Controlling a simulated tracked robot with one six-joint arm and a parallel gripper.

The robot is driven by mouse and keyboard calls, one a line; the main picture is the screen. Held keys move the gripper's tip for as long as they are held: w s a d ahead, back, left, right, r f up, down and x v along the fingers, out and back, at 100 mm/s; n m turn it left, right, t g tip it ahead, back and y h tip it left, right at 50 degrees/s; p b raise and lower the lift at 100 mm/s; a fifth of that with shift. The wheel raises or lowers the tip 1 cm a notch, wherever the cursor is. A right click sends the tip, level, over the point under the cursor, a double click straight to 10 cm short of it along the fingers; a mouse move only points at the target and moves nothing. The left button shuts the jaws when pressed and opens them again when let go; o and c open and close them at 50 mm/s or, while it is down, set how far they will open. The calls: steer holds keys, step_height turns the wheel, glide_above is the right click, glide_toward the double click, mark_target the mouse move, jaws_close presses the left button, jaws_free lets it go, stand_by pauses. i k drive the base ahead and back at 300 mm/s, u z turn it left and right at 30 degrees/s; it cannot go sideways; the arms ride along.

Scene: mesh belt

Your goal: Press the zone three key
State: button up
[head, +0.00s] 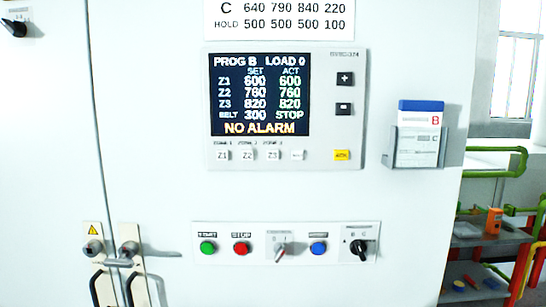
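The zone three key (272,155), a small white key marked Z3, is in the row under the display on the grey control panel (345,135). The Z1 key (222,155) and Z2 key (247,155) are to its left. A white key (298,155) with unreadable lettering and a yellow key (342,155) are to its right. The screen (260,95) reads PROG B, LOAD 0, Z3 set 820 and actual 820, belt 300 STOP, NO ALARM. Plus (345,79) and minus (343,109) keys sit right of the screen. My gripper is not in view.
Below is a strip with green (208,247), red (241,248) and blue (319,247) buttons, a key switch (281,252) and a black knob (364,247). A card holder (411,147) juts out at right. Door handles (115,258) stick out at lower left. Nothing blocks the panel.

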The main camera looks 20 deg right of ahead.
mark_target(271, 155)
steer(key=u, duration=0.85)
steer(key=k, duration=0.8)
steer(key=u, duration=0.45)
steer(key=i, duration=0.5)
steer(key=z, duration=0.1)
